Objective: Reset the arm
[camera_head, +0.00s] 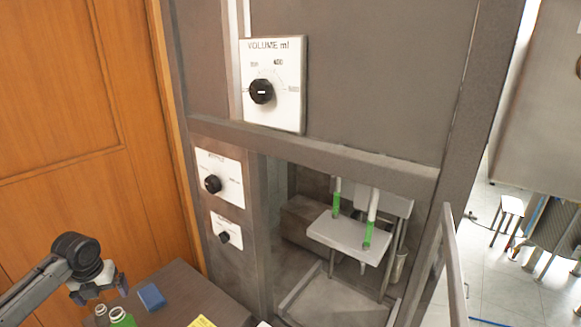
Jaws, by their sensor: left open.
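My left arm comes in from the lower left, and its gripper (98,293) hangs open above the dark table. Nothing shows between its fingers. Just below it, at the bottom edge, stand a green-topped bottle (122,318) and a greyish bottle (101,314), both cut off by the frame. I cannot tell whether the fingers touch them; a gap seems to show. My right gripper is not in view.
A blue block (151,296) lies on the dark table (180,288), with a yellow item (202,321) nearer. The grey feeder machine (370,80) with black dials, including a volume dial (262,91), rises behind. A wooden door (70,130) is at left.

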